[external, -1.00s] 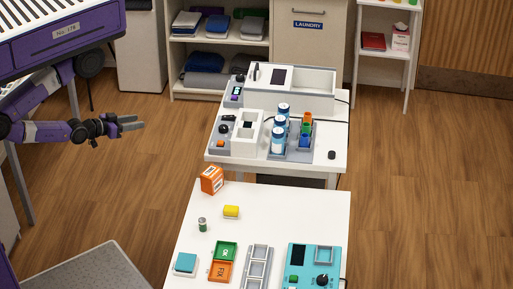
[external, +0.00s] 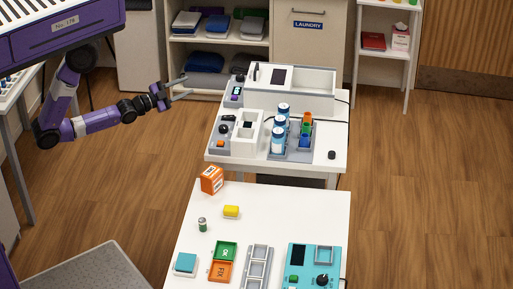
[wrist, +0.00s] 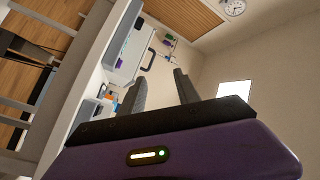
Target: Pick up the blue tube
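A small blue tube (external: 304,141) stands at the front of a grey-blue rack (external: 291,155) on the far white table. An orange tube and a green tube (external: 307,127) stand behind it in the same row. My gripper (external: 188,86) is in the air to the left of the far table, well apart from the rack. Its fingers are spread with nothing between them. In the wrist view my gripper (wrist: 158,82) also shows two parted dark fingers. I cannot make out the blue tube clearly in the wrist view.
Several white bottles with blue labels (external: 279,131) stand just left of the tubes. A white box (external: 246,134) and a large grey-white machine (external: 318,88) stand close by. The near table (external: 300,211) holds an orange box (external: 212,180) and a teal device (external: 329,257).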

